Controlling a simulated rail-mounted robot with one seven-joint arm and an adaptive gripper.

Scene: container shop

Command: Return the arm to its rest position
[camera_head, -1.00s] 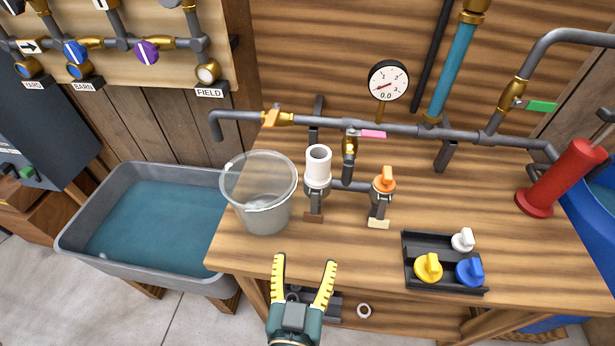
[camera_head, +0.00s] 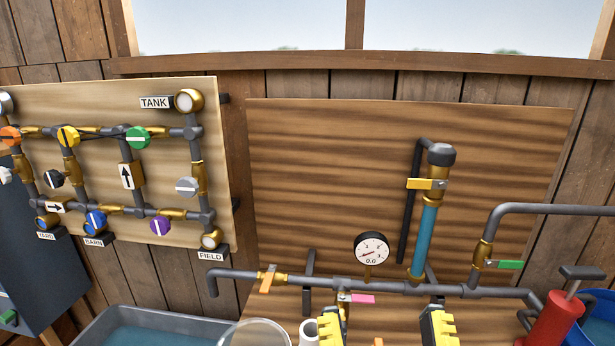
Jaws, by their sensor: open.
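My gripper (camera_head: 386,328) shows at the bottom edge of the head view, with two yellow ribbed fingers spread well apart. The rest of my arm is below the picture. The fingers appear in front of the bench, close to the white pipe piece (camera_head: 309,333) and the pink-handled valve (camera_head: 356,298) in the picture.
A gauge (camera_head: 371,249) and a grey pipe run stand behind the gripper. A clear bucket (camera_head: 254,334) and a water trough (camera_head: 150,326) are at lower left. A red pump (camera_head: 553,322) stands at right. A valve board (camera_head: 105,165) hangs on the left wall.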

